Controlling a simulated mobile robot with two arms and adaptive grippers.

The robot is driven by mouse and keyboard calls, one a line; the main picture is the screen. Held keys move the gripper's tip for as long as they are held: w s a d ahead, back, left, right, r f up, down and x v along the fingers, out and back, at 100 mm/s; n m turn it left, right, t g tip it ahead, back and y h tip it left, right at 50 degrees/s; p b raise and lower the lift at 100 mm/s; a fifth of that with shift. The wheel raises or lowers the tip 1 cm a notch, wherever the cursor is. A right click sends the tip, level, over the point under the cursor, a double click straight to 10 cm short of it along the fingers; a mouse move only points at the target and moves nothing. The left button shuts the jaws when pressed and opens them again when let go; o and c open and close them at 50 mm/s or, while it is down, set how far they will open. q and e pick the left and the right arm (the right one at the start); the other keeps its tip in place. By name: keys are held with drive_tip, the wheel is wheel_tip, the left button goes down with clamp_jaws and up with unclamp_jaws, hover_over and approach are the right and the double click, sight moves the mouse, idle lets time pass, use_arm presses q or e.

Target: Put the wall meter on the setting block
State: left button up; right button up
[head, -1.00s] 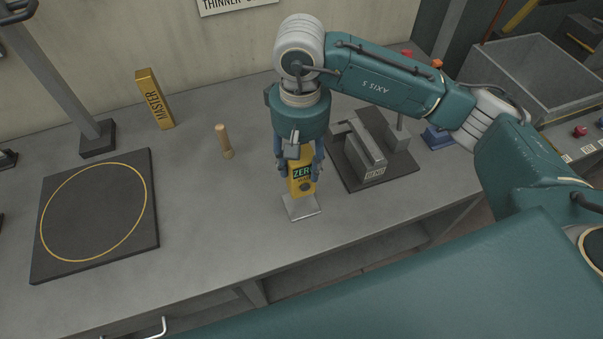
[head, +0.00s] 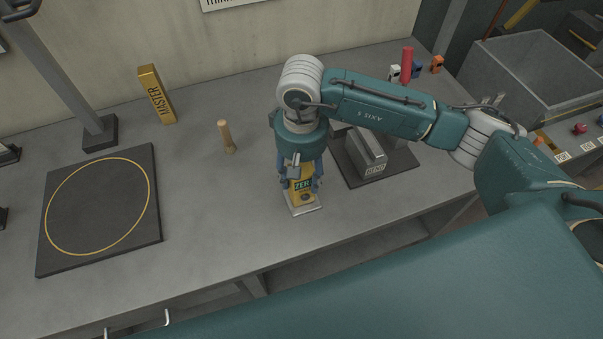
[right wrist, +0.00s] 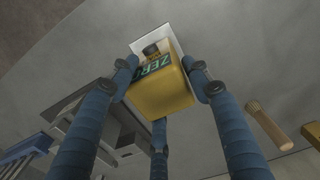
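The wall meter, a yellow box with a dark display reading "ZERO" in green (head: 302,185), is upright at the pale metal plate that looks like the setting block (head: 306,209), near the middle of the bench. My right gripper (head: 301,180) points down with its blue fingers closed around the meter's sides. In the right wrist view the meter (right wrist: 165,92) sits between the fingertips and the plate (right wrist: 150,38) shows beyond its lower end. The meter appears to be on the plate, but its underside is hidden. My left gripper is out of view.
A black mat with a yellow ring (head: 52,257) lies at far left. A dark fixture (head: 397,163) is close right of the gripper. The bench front is clear.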

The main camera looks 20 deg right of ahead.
drive_tip(key=shift+o, duration=1)
wheel_tip(320, 180, up, 12)
drive_tip(key=b, duration=0.3)
drive_tip(key=shift+f, duration=0.2)
drive_tip(key=shift+r, duration=0.4)
drive_tip(key=shift+s+f, duration=0.1)
drive_tip(key=shift+f, duration=0.05)
